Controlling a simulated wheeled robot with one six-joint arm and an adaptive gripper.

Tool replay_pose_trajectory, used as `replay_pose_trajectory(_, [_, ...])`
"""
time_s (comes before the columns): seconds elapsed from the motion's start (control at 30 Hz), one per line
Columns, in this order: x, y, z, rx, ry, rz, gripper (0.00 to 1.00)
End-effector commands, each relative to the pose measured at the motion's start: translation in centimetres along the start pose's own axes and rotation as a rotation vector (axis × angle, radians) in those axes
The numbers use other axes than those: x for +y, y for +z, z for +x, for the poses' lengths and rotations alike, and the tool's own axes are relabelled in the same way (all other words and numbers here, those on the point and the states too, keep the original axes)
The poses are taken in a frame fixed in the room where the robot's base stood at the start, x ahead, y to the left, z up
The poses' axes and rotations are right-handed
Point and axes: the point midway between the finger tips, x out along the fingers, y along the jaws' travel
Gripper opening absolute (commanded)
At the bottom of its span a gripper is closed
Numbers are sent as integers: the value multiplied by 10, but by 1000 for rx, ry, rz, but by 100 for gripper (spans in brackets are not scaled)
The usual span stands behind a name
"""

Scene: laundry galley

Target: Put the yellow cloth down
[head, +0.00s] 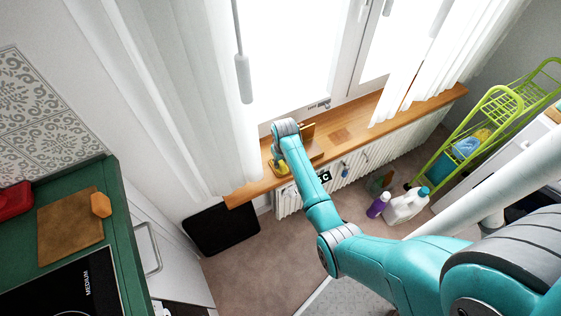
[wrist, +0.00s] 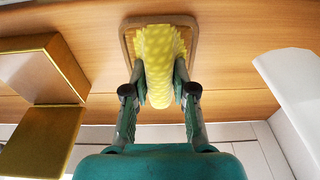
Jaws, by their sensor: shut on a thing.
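The yellow cloth (wrist: 158,55) is a thick, bumpy roll in the wrist view. My gripper (wrist: 160,90) is shut on it, one finger on each side. The cloth is over a small brown wooden tray or board (wrist: 130,24) on the wooden window sill (wrist: 225,55). I cannot tell whether the cloth touches the board. In the head view a bit of the yellow cloth (head: 279,169) shows below my wrist, over the sill (head: 350,130); my arm hides most of the gripper there.
A wood-toned box-like object (wrist: 40,68) stands left of the cloth on the sill. A white curtain (head: 205,100) hangs close to the arm. A radiator (head: 345,168) is under the sill, with bottles (head: 407,207) on the floor. A green rack (head: 480,125) stands right.

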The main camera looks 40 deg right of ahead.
Motion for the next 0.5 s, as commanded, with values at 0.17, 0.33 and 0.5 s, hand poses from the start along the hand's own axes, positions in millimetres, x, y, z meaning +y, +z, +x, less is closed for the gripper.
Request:
replay_pose_trajectory(0.17, [0, 0, 0, 1, 0, 0, 0])
replay_pose_trajectory(0.33, [0, 0, 2, 1, 0, 0, 38])
replay_pose_trajectory(0.5, [0, 0, 2, 1, 0, 0, 51])
